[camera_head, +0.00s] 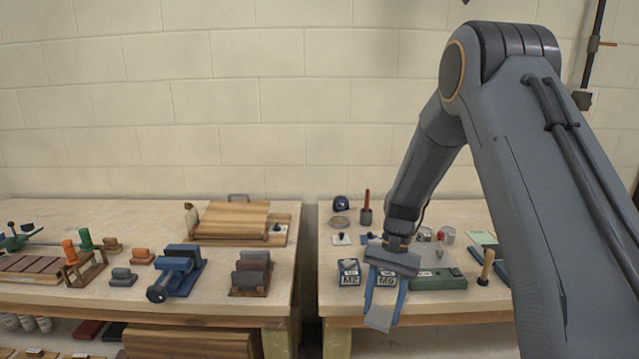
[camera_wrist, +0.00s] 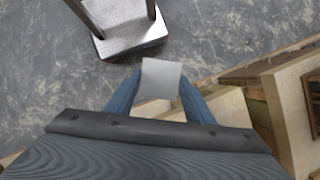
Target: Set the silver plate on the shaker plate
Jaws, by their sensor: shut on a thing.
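A small silver plate (camera_head: 380,318) is held between the blue fingers of my gripper (camera_head: 385,293), in front of the right bench's front edge. In the wrist view the silver plate (camera_wrist: 160,79) sits at the tips of my gripper (camera_wrist: 160,92), with open grey floor beneath it. A low green-grey block (camera_head: 438,281) lies on the right bench, just behind and right of my gripper. It may be the shaker, but I cannot tell for sure. My arm hides part of the bench around it.
Two blue boxes marked M2 (camera_head: 348,273) and M6 (camera_head: 385,279) stand near my gripper. A wooden-handled tool (camera_head: 486,268) stands to the right. The left bench (camera_head: 110,293) holds several blocks and a blue vice-like tool (camera_head: 174,270). A gap separates the benches.

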